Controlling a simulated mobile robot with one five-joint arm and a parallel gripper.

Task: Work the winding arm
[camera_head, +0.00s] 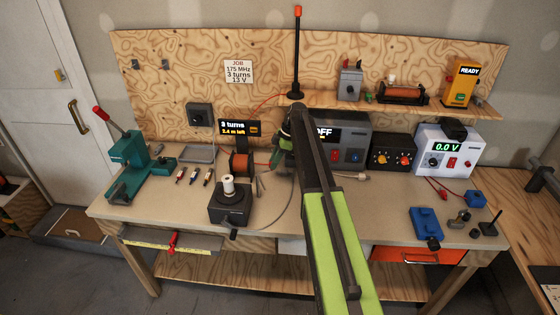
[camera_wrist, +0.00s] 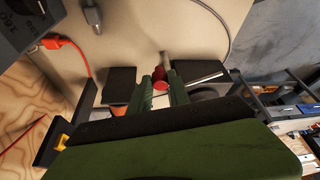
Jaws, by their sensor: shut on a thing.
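The winder stands mid-bench in the head view, with a copper-coloured spool (camera_head: 239,163) below a display (camera_head: 239,128) that reads "3 turns" and about "2.4 m left". My gripper (camera_head: 279,160) is just right of the spool, partly hidden by my arm. In the wrist view my gripper's green fingers (camera_wrist: 160,88) are shut on a red knob (camera_wrist: 160,76), seemingly the winding arm's handle. The rest of the winding arm is hidden.
A green press (camera_head: 126,162) is at left. A power supply (camera_head: 447,147) showing 0.0 V is at right. A grey cable (camera_head: 287,207) loops over the bench near my arm.

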